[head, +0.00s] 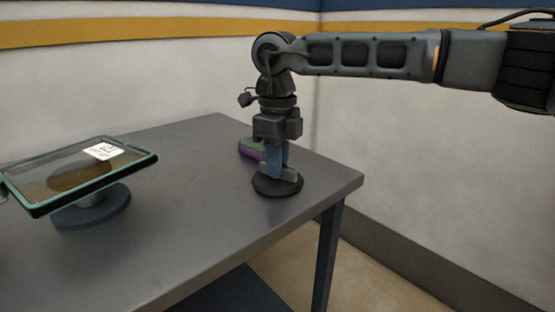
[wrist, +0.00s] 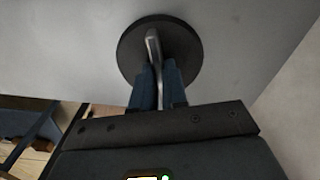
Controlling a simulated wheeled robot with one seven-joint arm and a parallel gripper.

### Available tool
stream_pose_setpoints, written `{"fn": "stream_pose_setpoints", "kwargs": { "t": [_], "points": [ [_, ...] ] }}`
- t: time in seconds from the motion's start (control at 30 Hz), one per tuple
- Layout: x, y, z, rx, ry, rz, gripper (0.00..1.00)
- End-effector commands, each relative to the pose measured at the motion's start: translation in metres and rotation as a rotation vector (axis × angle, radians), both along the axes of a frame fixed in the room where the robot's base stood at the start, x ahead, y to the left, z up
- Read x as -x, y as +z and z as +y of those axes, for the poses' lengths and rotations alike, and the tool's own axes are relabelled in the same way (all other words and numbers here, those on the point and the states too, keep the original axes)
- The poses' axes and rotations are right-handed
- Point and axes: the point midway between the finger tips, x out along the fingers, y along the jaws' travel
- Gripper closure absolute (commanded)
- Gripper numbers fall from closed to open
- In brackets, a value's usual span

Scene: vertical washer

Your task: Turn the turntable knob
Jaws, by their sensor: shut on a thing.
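The turntable knob is a round black disc (head: 277,186) with a raised grey handle bar (head: 290,174) across it, on the grey table near its right corner. In the wrist view the disc (wrist: 190,48) and the bar (wrist: 153,45) show from above. My gripper (head: 277,165) points straight down over the disc. Its blue fingers (wrist: 158,82) are shut on the near part of the bar, one on each side. The far end of the bar sticks out beyond the fingertips. The part between the fingers is partly hidden.
A tablet-like screen (head: 50,196) with a green frame stands on a round base at the table's left. A green and purple block (head: 250,149) lies just behind my gripper. The grey table (head: 190,215) is clear between screen and knob. A wall (head: 425,180) stands at the right.

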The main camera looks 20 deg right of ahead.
Motion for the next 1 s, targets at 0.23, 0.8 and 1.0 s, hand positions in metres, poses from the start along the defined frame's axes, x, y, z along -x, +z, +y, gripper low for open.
{"fn": "stream_pose_setpoints", "kwargs": {
  "t": [0.23, 0.8, 1.0],
  "points": [
    [-0.0010, 0.0021, 0.0001, 0.000, 0.229, -0.003, 1.00],
    [-0.0013, 0.0018, 0.0008, -0.001, 0.598, -0.005, 1.00],
    [-0.0012, 0.0015, 0.0009, -0.001, 0.641, -0.005, 1.00]
  ]
}}
